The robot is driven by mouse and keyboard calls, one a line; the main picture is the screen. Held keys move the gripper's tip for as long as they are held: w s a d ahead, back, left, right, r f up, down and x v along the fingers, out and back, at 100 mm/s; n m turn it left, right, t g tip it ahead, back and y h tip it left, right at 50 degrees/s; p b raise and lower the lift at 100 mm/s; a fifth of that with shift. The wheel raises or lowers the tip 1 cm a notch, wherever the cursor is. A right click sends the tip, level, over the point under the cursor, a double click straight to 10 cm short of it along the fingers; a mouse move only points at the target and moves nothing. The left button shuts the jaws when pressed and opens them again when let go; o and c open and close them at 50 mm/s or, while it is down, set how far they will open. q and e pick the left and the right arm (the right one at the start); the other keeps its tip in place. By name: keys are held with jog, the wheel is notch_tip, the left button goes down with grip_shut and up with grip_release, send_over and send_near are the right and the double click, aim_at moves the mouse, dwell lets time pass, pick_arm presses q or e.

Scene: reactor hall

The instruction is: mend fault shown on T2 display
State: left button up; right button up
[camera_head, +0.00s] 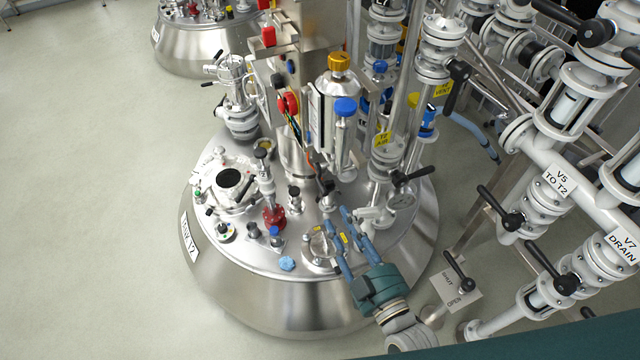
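A steel reactor vessel (285,305) stands in the middle, with a label (188,237) on its left side that seems to read T2. My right gripper (336,218) comes in from the lower right over the front of the lid. Its two blue fingers are apart, near a round port (318,246), and nothing shows held between them. My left gripper is not in view.
White pipework at right bears labels V5 TO T2 (558,180) and V7 DRAIN (626,247), with black lever handles. A lever on a SHUT/OPEN plate (458,292) stands beside my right arm. A second vessel (195,45) is behind. Floor at left (85,200) is clear.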

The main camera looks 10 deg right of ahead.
aim_at(323, 188)
jog(key=p+x, duration=0.2)
jog(key=x, duration=0.7)
jog(key=shift+s, duration=0.1)
jog(key=shift+w+a, duration=0.25)
jog(key=shift+w, duration=0.35)
jog(key=shift+w+f, duration=0.1)
jog(key=shift+w, duration=0.05)
jog(key=shift+c, duration=0.2)
grip_shut()
